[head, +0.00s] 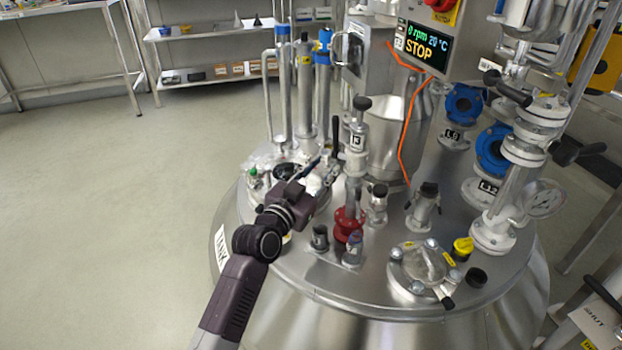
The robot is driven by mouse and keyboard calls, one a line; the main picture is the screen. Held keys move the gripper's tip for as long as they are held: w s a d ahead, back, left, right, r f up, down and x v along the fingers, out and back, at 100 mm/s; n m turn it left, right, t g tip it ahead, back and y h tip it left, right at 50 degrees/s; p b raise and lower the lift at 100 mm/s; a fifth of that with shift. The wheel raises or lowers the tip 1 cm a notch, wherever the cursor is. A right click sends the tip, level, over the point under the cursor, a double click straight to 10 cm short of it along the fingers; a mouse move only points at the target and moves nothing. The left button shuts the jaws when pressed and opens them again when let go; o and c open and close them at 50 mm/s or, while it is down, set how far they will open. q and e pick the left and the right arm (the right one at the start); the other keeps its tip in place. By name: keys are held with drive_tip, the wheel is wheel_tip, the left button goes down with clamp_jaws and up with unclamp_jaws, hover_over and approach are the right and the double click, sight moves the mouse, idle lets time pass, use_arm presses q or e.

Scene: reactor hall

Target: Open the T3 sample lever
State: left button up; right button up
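A metal sample valve (355,165) with a small tag that seems to read T3 stands on a red flange on the reactor lid, near the middle of the head view. Its black lever (335,135) stands upright on the valve's left side. My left gripper (326,170) reaches in from the lower left, just left of the valve and below the lever's grip. Its fingers look apart, with nothing seen between them. I cannot tell whether a fingertip touches the lever or valve. My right gripper is not in view.
The steel lid (330,275) carries several fittings, including a round hatch (422,268) and a yellow cap (463,247). A control box with a STOP display (424,47) and an orange cable (404,135) stand behind the valve. Floor at left is clear.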

use_arm(q)
drive_tip(key=shift+p+v, duration=0.65)
drive_tip(key=shift+v, duration=2.3)
drive_tip(key=shift+r, duration=0.1)
